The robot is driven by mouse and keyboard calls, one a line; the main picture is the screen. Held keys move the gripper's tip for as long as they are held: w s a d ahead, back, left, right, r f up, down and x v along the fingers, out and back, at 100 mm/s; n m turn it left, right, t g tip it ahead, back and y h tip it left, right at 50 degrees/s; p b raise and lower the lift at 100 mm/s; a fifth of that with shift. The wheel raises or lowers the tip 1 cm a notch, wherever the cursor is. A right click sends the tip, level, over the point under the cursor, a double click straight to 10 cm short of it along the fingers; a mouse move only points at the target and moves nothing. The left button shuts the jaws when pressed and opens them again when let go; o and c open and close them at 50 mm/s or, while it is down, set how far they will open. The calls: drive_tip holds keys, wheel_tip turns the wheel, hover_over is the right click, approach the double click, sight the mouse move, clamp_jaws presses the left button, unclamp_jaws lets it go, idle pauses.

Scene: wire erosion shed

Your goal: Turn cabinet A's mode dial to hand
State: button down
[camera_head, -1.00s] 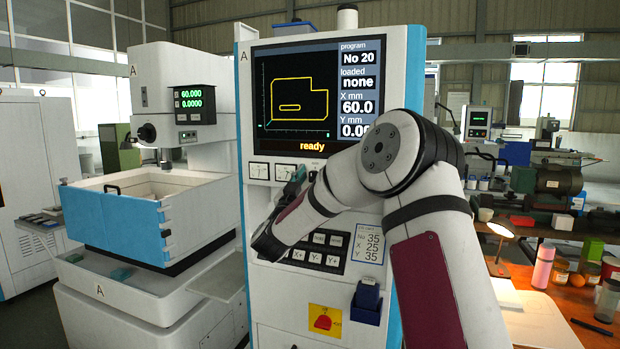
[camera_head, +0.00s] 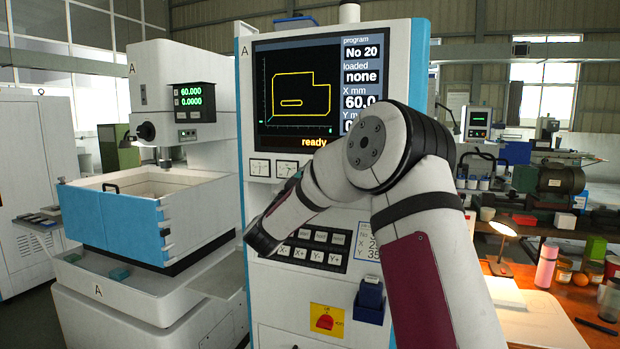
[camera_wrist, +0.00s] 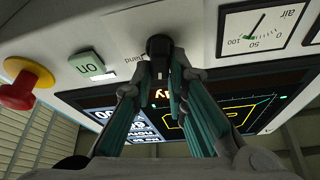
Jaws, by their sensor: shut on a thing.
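Cabinet A (camera_head: 246,90) stands upright in the middle of the head view, its screen reading "ready". Its mode dial is hidden behind my arm there. In the wrist view, which is upside down, the black mode dial (camera_wrist: 159,46) sits on the white panel, with the word "hand" beside it. My gripper (camera_wrist: 159,72) is shut on the dial, one finger on each side. I cannot tell which way the dial points. My gripper is mostly hidden behind my arm in the head view.
In the wrist view, a green ON button (camera_wrist: 87,65) and a red mushroom button (camera_wrist: 20,92) sit left of the dial, and an air gauge (camera_wrist: 262,28) right. Below in the head view are a key panel (camera_head: 318,250) and a blue holder (camera_head: 369,300).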

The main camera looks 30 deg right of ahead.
drive_tip(key=shift+f+m+g+b, duration=0.1)
drive_tip(key=shift+m+g+b, duration=1.05)
drive_tip(key=shift+m, duration=1.25)
drive_tip(key=shift+f+m+g+b, duration=0.1)
drive_tip(key=shift+m+g+b, duration=0.75)
drive_tip(key=shift+m+b, duration=1.1)
drive_tip(key=shift+f+m+g+b, duration=0.1)
drive_tip(key=shift+m+g+b, duration=0.85)
drive_tip(key=shift+m, duration=1.9)
drive_tip(key=shift+d, duration=0.1)
drive_tip(key=c, duration=1.6)
unclamp_jaws()
drive_tip(key=shift+s+r, duration=0.1)
drive_tip(key=v, duration=1.2)
drive_tip(key=shift+r, duration=0.25)
